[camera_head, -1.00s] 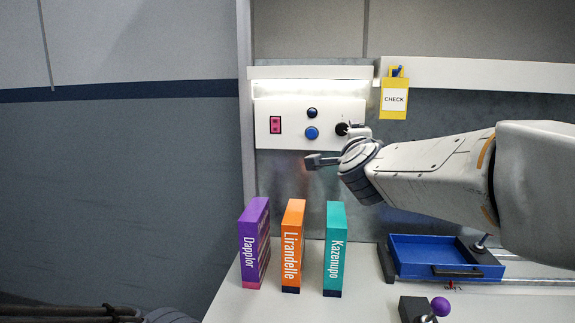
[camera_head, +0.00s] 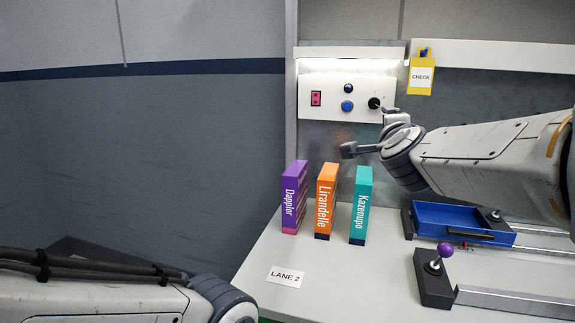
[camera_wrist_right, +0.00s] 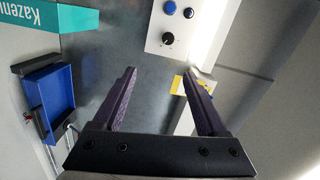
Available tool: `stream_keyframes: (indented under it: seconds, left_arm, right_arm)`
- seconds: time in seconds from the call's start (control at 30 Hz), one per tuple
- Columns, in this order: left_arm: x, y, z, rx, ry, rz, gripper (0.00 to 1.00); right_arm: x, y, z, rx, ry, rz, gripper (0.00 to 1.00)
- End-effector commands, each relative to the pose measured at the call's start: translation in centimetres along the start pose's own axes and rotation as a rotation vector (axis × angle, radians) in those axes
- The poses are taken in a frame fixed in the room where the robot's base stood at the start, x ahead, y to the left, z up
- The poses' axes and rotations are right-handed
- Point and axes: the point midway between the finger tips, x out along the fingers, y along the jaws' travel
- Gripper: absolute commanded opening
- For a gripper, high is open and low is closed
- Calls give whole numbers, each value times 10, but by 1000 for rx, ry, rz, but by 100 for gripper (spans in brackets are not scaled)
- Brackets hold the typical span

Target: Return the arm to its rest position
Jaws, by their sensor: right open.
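My right arm reaches in from the right in the head view. Its gripper (camera_head: 368,132) is open and empty in front of the control panel, one finger close to the black knob (camera_head: 374,103) in the picture. In the right wrist view the open jaws (camera_wrist_right: 159,74) have nothing between them, and the black knob (camera_wrist_right: 168,38) shows beyond them. My left arm (camera_head: 110,295) crosses the lower left of the head view; its gripper is cut off below the frame.
Purple (camera_head: 293,198), orange (camera_head: 326,202) and teal (camera_head: 361,206) boxes stand on the white counter (camera_head: 330,275). A yellow CHECK tag (camera_head: 421,76) hangs beside the panel (camera_head: 333,90).

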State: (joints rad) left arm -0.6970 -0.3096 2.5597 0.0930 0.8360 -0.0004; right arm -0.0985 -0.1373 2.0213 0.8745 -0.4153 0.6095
Motion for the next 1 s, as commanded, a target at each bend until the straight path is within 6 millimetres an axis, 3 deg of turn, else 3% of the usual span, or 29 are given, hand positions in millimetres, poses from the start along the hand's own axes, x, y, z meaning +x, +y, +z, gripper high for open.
stream_keyframes:
  seconds: [0.23,0.37,0.57,0.67,0.8,1.0]
  left_arm:
    - [0,0,0,0,0,0,38]
    - [0,0,0,0,0,0,38]
    - [0,0,0,0,0,0,38]
    - [0,0,0,0,0,0,38]
    - [0,0,0,0,0,0,38]
    - [0,0,0,0,0,0,38]
  right_arm:
    - [-13,22,42,-115,-144,53,75]
    - [-28,41,76,-213,-266,94,75]
    - [-72,87,138,-431,-524,171,75]
    - [-114,125,172,-593,-716,223,75]
    - [-193,190,201,-886,-1035,291,75]
    - [-289,264,187,-1264,-1412,362,75]
